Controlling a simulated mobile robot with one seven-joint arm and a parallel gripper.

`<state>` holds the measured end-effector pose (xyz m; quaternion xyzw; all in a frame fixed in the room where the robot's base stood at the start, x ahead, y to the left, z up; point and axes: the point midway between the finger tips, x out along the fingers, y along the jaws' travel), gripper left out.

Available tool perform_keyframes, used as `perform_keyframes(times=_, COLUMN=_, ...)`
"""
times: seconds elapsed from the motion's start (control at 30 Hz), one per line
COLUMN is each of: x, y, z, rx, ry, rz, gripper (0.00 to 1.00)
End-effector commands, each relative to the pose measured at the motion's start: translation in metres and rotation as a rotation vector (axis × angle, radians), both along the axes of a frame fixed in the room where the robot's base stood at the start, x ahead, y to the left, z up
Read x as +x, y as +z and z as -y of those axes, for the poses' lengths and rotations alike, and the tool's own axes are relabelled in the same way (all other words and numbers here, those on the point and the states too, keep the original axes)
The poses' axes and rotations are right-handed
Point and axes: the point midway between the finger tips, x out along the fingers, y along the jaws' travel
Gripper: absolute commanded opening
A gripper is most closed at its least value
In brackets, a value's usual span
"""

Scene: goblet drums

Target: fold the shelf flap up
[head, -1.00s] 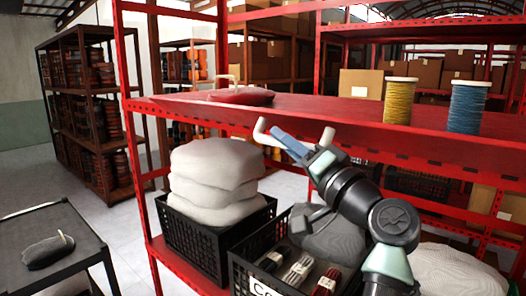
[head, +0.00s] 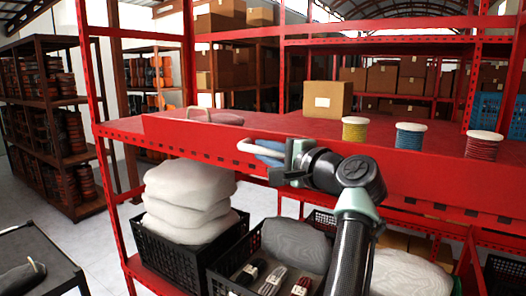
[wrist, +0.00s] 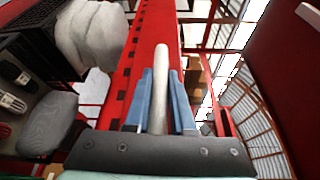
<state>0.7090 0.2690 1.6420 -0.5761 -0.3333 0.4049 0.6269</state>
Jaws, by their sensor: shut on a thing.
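The red shelf flap (head: 420,178) runs along the front of the red shelf in the head view. It stands up at an angle I cannot tell exactly, and its upper edge hides the lower parts of the spools. A white bar handle (head: 252,149) sits at its front; it also shows in the wrist view (wrist: 161,95), lying between my blue fingers. My gripper (head: 270,152) is shut on this handle, in front of the flap. My wrist covers part of the flap in the head view.
Yellow (head: 354,129), blue (head: 410,135) and red (head: 484,145) spools stand on the shelf behind the flap, with a cardboard box (head: 327,99). A pink sack (head: 214,117) lies further left. White sacks (head: 188,200) fill a black crate below.

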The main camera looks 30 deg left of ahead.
Motion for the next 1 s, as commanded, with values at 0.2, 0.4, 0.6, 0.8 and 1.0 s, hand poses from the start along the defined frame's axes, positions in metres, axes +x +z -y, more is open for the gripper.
perform_keyframes(times=0.2, x=0.0049, y=0.0045, z=0.0008, rx=0.007, ry=-0.001, rz=-0.07, gripper=0.0)
perform_keyframes(times=0.4, x=0.0063, y=0.0049, z=0.001, rx=0.01, ry=-0.001, rz=-0.095, gripper=0.0)
perform_keyframes(times=0.6, x=0.0066, y=0.0053, z=0.0011, rx=0.01, ry=-0.001, rz=-0.096, gripper=0.0)
perform_keyframes(times=0.8, x=0.0066, y=0.0058, z=0.0012, rx=0.011, ry=-0.003, rz=-0.094, gripper=0.29)
perform_keyframes(times=1.0, x=0.0065, y=0.0047, z=0.0011, rx=0.009, ry=-0.001, rz=-0.095, gripper=0.52)
